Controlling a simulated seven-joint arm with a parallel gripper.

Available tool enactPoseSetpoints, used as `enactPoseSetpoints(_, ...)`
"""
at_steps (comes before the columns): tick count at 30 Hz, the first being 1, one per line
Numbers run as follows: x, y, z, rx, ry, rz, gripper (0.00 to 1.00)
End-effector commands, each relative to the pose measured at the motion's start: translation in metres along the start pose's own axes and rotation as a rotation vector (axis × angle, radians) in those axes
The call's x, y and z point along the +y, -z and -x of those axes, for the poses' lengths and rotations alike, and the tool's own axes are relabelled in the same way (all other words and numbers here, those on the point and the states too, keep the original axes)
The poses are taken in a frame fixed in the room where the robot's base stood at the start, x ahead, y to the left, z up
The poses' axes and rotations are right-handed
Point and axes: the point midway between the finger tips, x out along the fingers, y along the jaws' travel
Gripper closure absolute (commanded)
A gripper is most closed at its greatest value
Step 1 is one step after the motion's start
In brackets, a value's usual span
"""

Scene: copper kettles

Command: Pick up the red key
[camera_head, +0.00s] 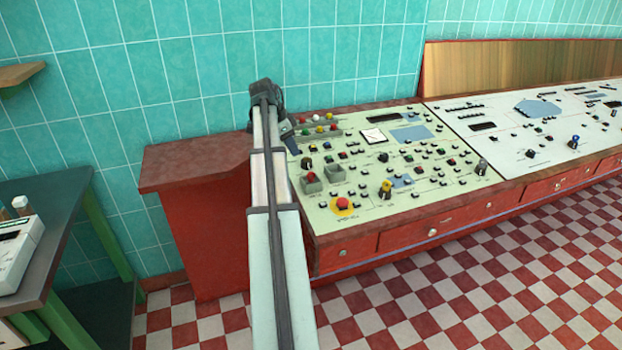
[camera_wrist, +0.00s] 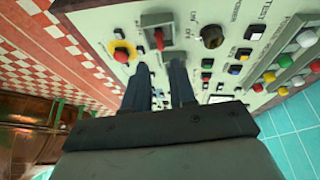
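In the wrist view, a small red upright piece (camera_wrist: 159,39), which looks like the red key, stands in a grey housing (camera_wrist: 157,19) on the pale control panel. My gripper (camera_wrist: 158,73) is open, with two dark fingers apart and nothing seen between them. The fingertips point toward the grey housings, and the red piece lies beyond them. In the head view, my gripper (camera_head: 291,143) hangs over the panel's left edge, partly hidden by my arm. A red piece in a grey housing (camera_head: 311,187) shows there below and right of it.
A red stop button on a yellow base (camera_wrist: 121,55) is left of the red piece, and a black knob (camera_wrist: 212,37) is right. The panel (camera_head: 405,190) carries several buttons and knobs. A tiled wall (camera_head: 180,80) stands behind. A dark table (camera_head: 60,220) is at left.

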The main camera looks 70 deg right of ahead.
Motion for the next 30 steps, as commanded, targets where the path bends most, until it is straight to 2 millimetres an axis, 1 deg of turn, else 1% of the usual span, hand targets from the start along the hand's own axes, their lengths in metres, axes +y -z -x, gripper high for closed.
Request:
enactPoseSetpoints(1, 0.001, 0.000, -0.009, 0.000, -0.001, 0.000, 0.74)
enactPoseSetpoints(6, 0.001, 0.001, -0.038, 0.000, -0.001, 0.001, 0.74)
enactPoseSetpoints(10, 0.001, 0.000, -0.058, 0.000, -0.001, 0.002, 0.74)
enactPoseSetpoints(15, 0.000, 0.001, -0.072, 0.000, 0.000, 0.003, 0.74)
enactPoseSetpoints(23, 0.001, 0.002, -0.083, 0.000, 0.001, 0.003, 0.74)
enactPoseSetpoints(26, 0.002, 0.003, -0.093, 0.000, 0.001, 0.002, 0.74)
enactPoseSetpoints(30, 0.002, 0.005, -0.112, 0.000, 0.001, 0.004, 0.74)
